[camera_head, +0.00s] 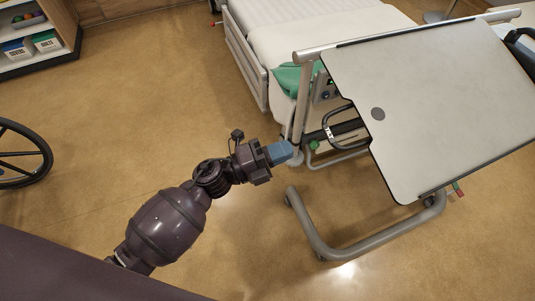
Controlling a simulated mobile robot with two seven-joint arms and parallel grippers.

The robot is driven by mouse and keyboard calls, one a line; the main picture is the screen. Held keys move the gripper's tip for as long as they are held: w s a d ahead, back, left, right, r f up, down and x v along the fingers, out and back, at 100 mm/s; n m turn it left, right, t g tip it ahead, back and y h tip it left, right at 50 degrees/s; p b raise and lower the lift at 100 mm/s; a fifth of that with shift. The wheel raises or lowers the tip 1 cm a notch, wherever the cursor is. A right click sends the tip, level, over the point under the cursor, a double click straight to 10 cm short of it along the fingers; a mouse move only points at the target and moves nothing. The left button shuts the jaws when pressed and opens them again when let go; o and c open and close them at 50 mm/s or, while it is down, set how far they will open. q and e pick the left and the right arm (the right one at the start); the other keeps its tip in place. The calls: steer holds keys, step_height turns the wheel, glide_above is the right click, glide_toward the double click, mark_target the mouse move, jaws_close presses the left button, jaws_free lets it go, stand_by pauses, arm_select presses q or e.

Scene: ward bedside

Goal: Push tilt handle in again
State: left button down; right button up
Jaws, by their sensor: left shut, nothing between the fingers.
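The overbed table's pale top (425,85) is at the right and looks tilted. A dark loop handle with a small white label (328,133), seemingly the tilt handle, sticks out to the left from under the top. How far it stands out is hard to tell, as the top hides its inner end. My left gripper (284,152) has its blue fingers shut and empty. They point right, left of and a little below the handle, with a gap in the picture. My right gripper is not in view.
The table's grey metal foot frame (320,245) stands on the floor below. Behind is a bed (310,30) with a side rail (245,65) and a green cloth (290,78). A shelf (40,55) and a wheel (20,155) are at the left. The floor between is clear.

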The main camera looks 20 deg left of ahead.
mark_target(328, 134)
arm_select(q)
steer(key=x, duration=0.7)
steer(key=shift+w+d, duration=0.2)
steer(key=shift+d, duration=0.05)
steer(key=x, duration=0.3)
steer(key=shift+f, duration=0.15)
steer(key=shift+w+d, duration=0.1)
steer(key=shift+w, duration=0.05)
